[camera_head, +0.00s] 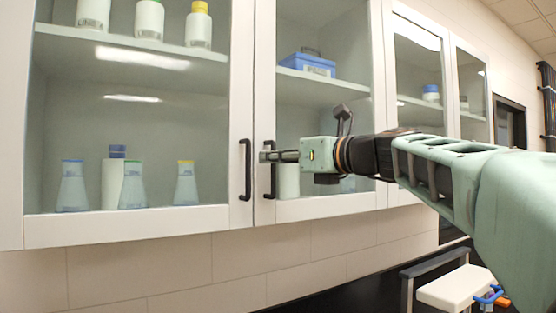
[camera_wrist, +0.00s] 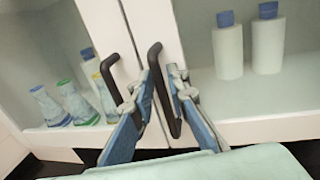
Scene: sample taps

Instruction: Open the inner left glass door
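The inner left glass door (camera_head: 383,75) is the second from the left, white-framed and flush with its neighbours, so it looks shut. Its black bar handle (camera_head: 273,184) is by its left edge and is partly covered by my gripper (camera_head: 266,156). In the wrist view, my gripper (camera_wrist: 162,78) has its two fingers apart, one on each side of this handle (camera_wrist: 172,120). The handle passes between them. I cannot tell whether either finger touches it.
The far left door (camera_head: 240,85) has its own black handle (camera_head: 246,170) close to the left of my gripper. Flasks (camera_head: 72,188) and white bottles stand behind the glass. A blue box (camera_head: 308,64) is on the inner left shelf. A white-topped stool (camera_head: 455,288) stands lower right.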

